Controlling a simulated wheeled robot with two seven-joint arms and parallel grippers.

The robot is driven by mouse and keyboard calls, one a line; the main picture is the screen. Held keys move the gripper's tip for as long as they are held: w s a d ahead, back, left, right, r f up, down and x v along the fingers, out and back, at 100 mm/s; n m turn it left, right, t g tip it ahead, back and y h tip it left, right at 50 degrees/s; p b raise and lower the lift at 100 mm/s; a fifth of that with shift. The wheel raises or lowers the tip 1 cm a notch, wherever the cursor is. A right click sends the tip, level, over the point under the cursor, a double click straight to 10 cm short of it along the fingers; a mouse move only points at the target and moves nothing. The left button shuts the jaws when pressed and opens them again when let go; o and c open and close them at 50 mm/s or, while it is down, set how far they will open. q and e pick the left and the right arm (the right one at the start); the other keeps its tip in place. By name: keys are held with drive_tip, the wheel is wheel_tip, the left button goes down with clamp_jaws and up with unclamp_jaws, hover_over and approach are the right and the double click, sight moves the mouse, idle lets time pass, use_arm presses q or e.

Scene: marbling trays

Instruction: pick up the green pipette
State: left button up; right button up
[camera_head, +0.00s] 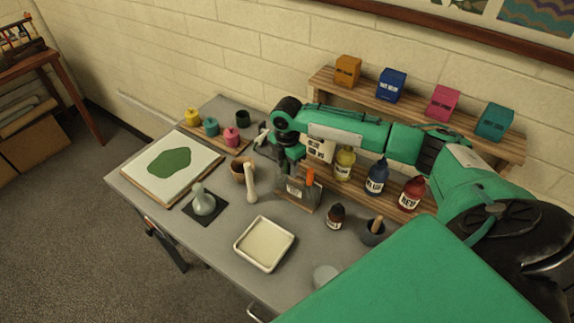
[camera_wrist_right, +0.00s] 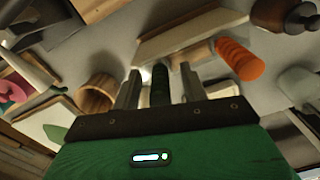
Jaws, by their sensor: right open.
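The green pipette (camera_wrist_right: 160,84) shows in the right wrist view as a dark green bulb between the two fingers of my right gripper (camera_wrist_right: 159,72). The fingers are open, one on each side of it, and I cannot tell whether either touches it. An orange pipette (camera_wrist_right: 238,60) stands beside it at the pale holder (camera_wrist_right: 190,30). In the head view my right gripper (camera_head: 289,163) points down over the left part of the holder (camera_head: 312,198), left of the orange pipette (camera_head: 310,177). The green pipette is hidden there by the gripper. My left gripper is out of view.
A wooden cup (camera_head: 238,172) and white pestle (camera_head: 251,187) stand left of the holder. A dark dropper bottle (camera_head: 335,217) stands to its right. Yellow, blue and red bottles (camera_head: 412,192) line the wooden shelf behind. A white tray (camera_head: 238,246) lies in front.

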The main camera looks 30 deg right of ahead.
drive_tip(key=c, duration=0.7)
drive_tip(key=shift+r, duration=0.1)
drive_tip(key=shift+r+b, duration=2.4)
drive_tip(key=shift+r, duration=7.55)
